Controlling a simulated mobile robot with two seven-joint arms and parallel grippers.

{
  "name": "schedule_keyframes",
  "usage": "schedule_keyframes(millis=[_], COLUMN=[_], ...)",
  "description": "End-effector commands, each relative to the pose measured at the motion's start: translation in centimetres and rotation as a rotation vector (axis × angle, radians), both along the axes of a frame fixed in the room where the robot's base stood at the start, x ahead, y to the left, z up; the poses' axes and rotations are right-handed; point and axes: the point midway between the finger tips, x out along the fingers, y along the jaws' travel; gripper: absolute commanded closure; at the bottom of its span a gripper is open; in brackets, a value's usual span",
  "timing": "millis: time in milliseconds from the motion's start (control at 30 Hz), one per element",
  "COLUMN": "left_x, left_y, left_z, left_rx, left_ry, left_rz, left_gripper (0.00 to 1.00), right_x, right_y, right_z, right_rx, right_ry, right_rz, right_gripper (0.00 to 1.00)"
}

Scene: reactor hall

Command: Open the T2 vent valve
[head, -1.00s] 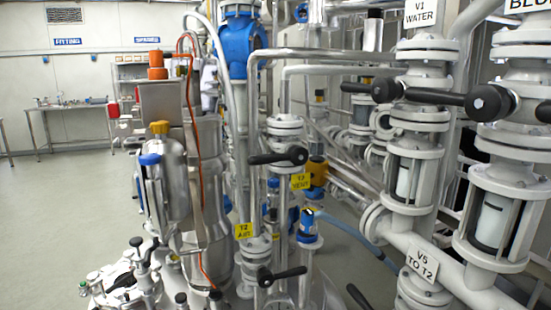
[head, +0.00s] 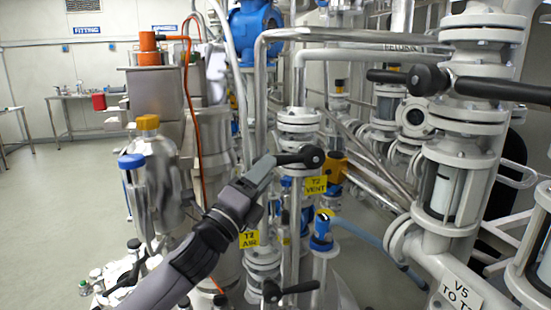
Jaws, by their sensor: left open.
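The T2 vent valve (head: 298,127) is a pale flanged valve on a vertical pipe, with a yellow "T2 VENT" tag (head: 316,185) at its lower right. Its black lever handle (head: 300,158) lies about level and points left from a round hub. My left gripper (head: 266,167) reaches up from the lower left, with its jaws open at the lever's left end. The gripper hides that end, so I cannot tell whether the jaws are around the lever or touching it. My right gripper is not in view.
The T2 air valve (head: 262,262), its yellow tag (head: 249,239) and black lever (head: 290,290) are below. Large white valves (head: 455,180) crowd the right. Open floor (head: 50,205) lies far left.

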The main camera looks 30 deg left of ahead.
Motion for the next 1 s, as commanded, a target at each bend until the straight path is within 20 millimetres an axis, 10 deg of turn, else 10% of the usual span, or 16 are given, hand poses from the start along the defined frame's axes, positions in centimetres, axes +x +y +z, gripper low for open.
schedule_keyframes(millis=[733,900,1000], left_x=[4.3,4.2,4.2], left_y=[-0.1,-0.1,-0.1], left_z=[1.7,1.7,1.7], left_rx=[-0.004,-0.004,-0.004], left_ry=[0.002,0.002,0.002], left_rz=[-0.002,-0.002,-0.002], left_gripper=[0.52,1.00,1.00], right_x=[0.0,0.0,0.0], right_y=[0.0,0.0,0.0], right_z=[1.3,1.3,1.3], right_rx=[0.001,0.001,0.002], right_ry=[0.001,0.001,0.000], right_rz=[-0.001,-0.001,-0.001], right_gripper=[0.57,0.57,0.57])
